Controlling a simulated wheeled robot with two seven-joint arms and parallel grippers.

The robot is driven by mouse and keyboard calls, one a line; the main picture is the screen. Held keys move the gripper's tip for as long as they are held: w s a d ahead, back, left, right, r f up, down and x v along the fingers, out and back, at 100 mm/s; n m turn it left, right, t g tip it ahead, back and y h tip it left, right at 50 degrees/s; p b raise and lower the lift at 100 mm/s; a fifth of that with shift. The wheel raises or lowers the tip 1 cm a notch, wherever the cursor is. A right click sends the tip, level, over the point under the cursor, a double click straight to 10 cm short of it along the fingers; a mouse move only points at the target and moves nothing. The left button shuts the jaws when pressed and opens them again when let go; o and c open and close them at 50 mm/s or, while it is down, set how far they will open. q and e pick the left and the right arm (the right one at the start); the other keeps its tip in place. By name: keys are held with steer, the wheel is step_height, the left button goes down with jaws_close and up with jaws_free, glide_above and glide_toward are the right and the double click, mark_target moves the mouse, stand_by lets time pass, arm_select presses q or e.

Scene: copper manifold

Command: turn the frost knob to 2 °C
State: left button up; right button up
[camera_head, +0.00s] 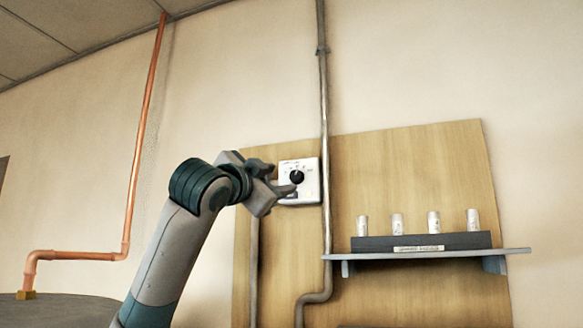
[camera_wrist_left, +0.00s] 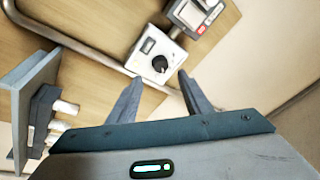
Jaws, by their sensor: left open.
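The frost knob (camera_head: 297,177) is a black round dial on a white box (camera_head: 309,193) fixed to a wooden wall board. In the left wrist view the knob (camera_wrist_left: 160,64) sits on the face of the white box (camera_wrist_left: 143,52), just beyond the fingertips. My left gripper (camera_head: 287,181) is in front of the box's left side in the head view. In the wrist view its two fingers (camera_wrist_left: 159,79) are spread apart with nothing between them, apart from the knob. The pointer and scale are too small to read. My right gripper is not in view.
A grey pipe (camera_head: 324,130) runs down just right of the box. A shelf (camera_head: 440,254) with several white cylinders stands further right. A dark device with a screen (camera_wrist_left: 195,14) is beside the box in the wrist view. A copper pipe (camera_head: 140,140) is at left.

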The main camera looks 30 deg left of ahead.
mark_target(295, 176)
arm_select(q)
steer(key=p+x, duration=0.3)
steer(key=x, duration=0.3)
steer(key=shift+w+r+p, duration=0.25)
steer(key=shift+p, duration=0.05)
steer(key=shift+w+a, duration=0.15)
steer(key=shift+w, duration=0.5)
steer(key=c, duration=1)
